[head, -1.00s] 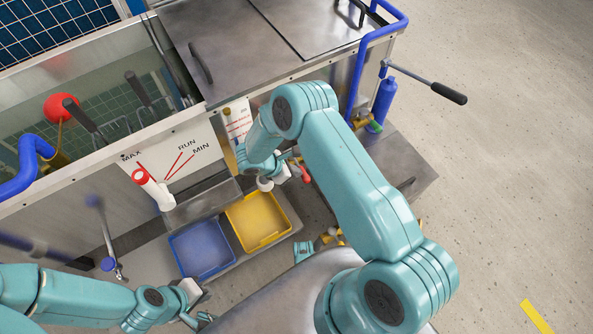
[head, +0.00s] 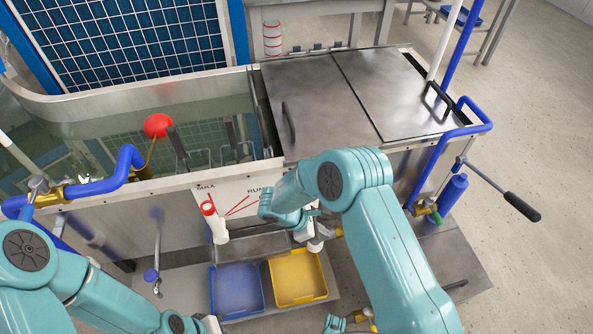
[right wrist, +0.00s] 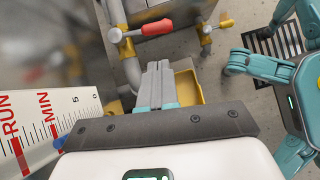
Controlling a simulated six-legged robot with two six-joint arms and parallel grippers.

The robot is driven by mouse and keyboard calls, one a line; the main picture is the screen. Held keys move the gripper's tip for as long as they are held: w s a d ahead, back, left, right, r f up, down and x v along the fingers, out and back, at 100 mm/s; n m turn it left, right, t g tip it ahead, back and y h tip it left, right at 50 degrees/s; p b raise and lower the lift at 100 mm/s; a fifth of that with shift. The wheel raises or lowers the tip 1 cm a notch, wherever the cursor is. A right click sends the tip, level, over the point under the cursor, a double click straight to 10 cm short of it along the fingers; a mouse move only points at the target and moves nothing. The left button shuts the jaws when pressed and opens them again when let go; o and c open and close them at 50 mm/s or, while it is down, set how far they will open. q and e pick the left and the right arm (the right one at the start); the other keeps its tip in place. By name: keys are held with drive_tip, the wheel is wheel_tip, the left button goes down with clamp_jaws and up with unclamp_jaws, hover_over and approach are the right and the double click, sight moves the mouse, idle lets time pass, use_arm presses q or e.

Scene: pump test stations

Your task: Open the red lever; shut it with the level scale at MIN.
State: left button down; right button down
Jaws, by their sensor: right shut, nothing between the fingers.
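The red lever (right wrist: 157,28) shows in the right wrist view as a red handle on a brass valve, beyond my fingers. In the head view my right arm hides most of it. The level scale is a white plate (head: 238,197) on the tank front, with MAX and part of RUN readable; my right arm covers MIN. In the right wrist view the scale (right wrist: 35,125) shows RUN and MIN marks. My right gripper (right wrist: 158,82) is shut and empty, apart from the lever. My left gripper (head: 210,325) is at the bottom edge, its fingers cut off.
A blue tray (head: 213,292) and a yellow tray (head: 323,294) sit below the scale. A red float ball (head: 158,125) is at the tank. A black-gripped lever (head: 521,207) sticks out right.

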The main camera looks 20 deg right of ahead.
drive_tip(key=s+a+f+m+g+y, duration=0.1)
drive_tip(key=s+a+f+m+y, duration=0.1)
drive_tip(key=s+a+m+y, duration=0.45)
drive_tip(key=s+a+f+m+y, duration=0.2)
drive_tip(key=s+a+m+y, duration=0.15)
drive_tip(key=s, duration=0.55)
wheel_tip(320, 180, up, 23)
drive_tip(key=s+d+m+t+y+p, duration=0.1)
drive_tip(key=m+p, duration=0.6)
drive_tip(key=p, duration=1.4)
drive_tip(key=shift+s+d+f+m+t, duration=0.15)
drive_tip(key=shift+s+d+m+t, duration=0.15)
drive_tip(key=shift+s+d+t, duration=0.6)
drive_tip(key=c, duration=1.5)
unclamp_jaws()
drive_tip(key=shift+w+a+p, duration=0.15)
drive_tip(key=shift+a+p, duration=0.05)
drive_tip(key=shift+p, duration=0.1)
drive_tip(key=o, duration=0.5)
drive_tip(key=shift+o, duration=0.2)
